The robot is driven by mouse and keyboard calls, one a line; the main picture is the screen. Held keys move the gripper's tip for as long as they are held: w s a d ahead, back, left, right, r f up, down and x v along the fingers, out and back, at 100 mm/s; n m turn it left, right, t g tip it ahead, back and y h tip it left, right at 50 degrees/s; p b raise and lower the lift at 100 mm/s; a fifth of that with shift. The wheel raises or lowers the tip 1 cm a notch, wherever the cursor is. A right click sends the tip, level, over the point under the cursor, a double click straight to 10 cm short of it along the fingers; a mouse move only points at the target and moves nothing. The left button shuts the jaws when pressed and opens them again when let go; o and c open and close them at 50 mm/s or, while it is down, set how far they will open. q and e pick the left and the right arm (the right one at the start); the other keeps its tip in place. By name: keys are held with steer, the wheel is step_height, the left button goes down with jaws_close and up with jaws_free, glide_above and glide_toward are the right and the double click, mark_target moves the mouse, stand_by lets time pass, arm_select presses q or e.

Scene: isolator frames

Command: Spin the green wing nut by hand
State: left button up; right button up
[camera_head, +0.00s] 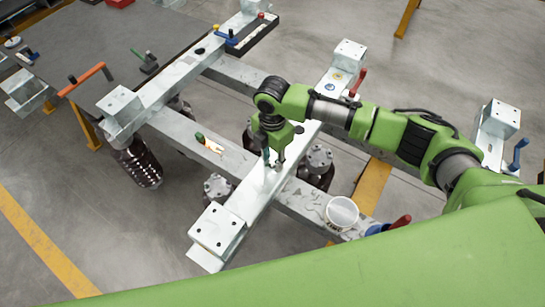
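My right gripper (273,163) points down over the pale metal beam (252,195) in the middle of the frame. Its arm comes in from the right. A small dark green part (266,156) shows at the left side of its fingertips. I cannot tell whether this is the green wing nut or part of the gripper. A short upright stud seems to stand on the beam just under the fingertips. The fingers are too small and too overlapped to show whether they are open or shut. My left gripper is not in view.
A white cup (341,213) stands on the lower cross beam, near a red-handled tool (400,222). Dark flanged cylinders stand below the beams.

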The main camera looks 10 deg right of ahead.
jaws_close()
steer(key=shift+r+p, duration=0.15)
steer(key=shift+p, duration=0.2)
steer(key=m+p, duration=0.3)
steer(key=p, duration=0.1)
steer(key=shift+r+m+p, duration=0.15)
steer(key=shift+m+p, duration=0.15)
steer(key=shift+m, duration=0.1)
steer(key=shift+f+m+p, duration=0.25)
steer(key=shift+m+p, duration=0.15)
steer(key=shift+m, duration=0.2)
jaws_free()
